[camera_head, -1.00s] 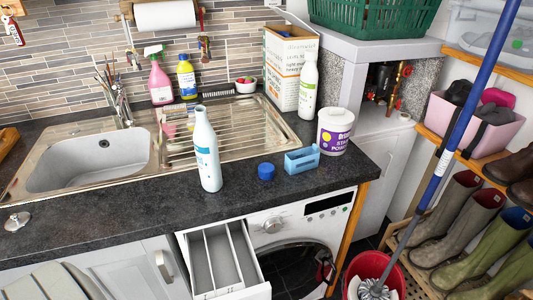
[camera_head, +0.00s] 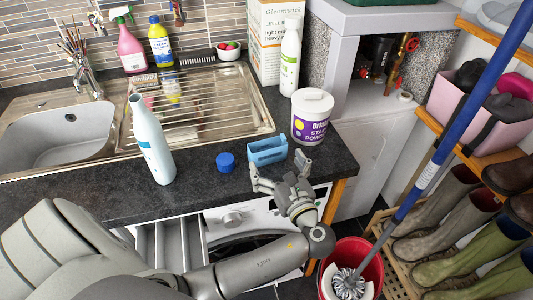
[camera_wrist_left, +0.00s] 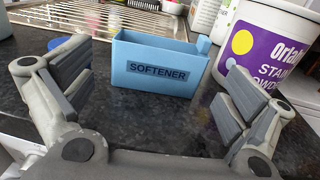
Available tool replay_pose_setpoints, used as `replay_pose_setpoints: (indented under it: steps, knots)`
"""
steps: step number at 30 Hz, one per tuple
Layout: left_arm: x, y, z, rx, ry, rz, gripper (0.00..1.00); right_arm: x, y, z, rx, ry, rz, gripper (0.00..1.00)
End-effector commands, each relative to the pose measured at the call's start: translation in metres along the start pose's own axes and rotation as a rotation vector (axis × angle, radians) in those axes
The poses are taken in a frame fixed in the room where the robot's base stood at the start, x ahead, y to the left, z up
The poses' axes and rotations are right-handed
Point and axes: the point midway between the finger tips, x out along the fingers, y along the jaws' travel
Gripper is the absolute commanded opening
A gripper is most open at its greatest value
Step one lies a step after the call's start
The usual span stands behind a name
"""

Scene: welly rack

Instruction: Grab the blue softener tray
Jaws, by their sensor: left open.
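The blue softener tray (camera_head: 267,150) stands upright on the dark worktop near its front edge. In the left wrist view the tray (camera_wrist_left: 157,70) shows its front with the word SOFTENER, and it lies a little beyond the fingertips, between their lines. My left gripper (camera_head: 278,177) is open just in front of the tray, on its near side. In the left wrist view the left gripper (camera_wrist_left: 152,90) has its fingers wide apart with nothing between them. My right gripper is not in view.
A stain powder tub (camera_head: 312,116) stands close to the tray's right. A blue cap (camera_head: 225,161) and an uncapped white bottle (camera_head: 151,139) stand to its left. The open washer drawer (camera_head: 171,246) is below.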

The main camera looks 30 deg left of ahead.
Motion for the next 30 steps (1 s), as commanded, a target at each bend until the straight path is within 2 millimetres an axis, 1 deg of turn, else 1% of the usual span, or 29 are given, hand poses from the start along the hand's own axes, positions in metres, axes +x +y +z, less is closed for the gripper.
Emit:
replay_pose_setpoints:
  steps: [1,5,8,12,16,20,26,30]
  knots:
    - [0.006,-0.001,-0.002,-0.002,-0.001,-0.001,1.00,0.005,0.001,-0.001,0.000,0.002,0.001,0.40]
    - [0.015,0.000,-0.001,-0.002,0.000,-0.001,1.00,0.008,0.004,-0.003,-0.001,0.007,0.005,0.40]
    - [0.023,0.000,-0.002,-0.004,0.000,0.000,1.00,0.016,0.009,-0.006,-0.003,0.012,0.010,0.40]
    - [0.042,0.001,-0.001,-0.005,-0.002,-0.001,1.00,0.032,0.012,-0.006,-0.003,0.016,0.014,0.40]
    - [0.058,0.002,0.000,-0.002,0.001,-0.001,1.00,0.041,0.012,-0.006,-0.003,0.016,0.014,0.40]
    - [0.065,0.002,0.002,-0.001,0.002,-0.001,1.00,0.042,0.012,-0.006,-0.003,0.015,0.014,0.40]
    - [0.066,0.002,0.004,0.000,0.003,-0.002,1.00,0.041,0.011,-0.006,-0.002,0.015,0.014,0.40]
    - [0.065,0.002,0.003,0.000,0.003,-0.002,0.83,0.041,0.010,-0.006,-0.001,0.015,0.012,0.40]
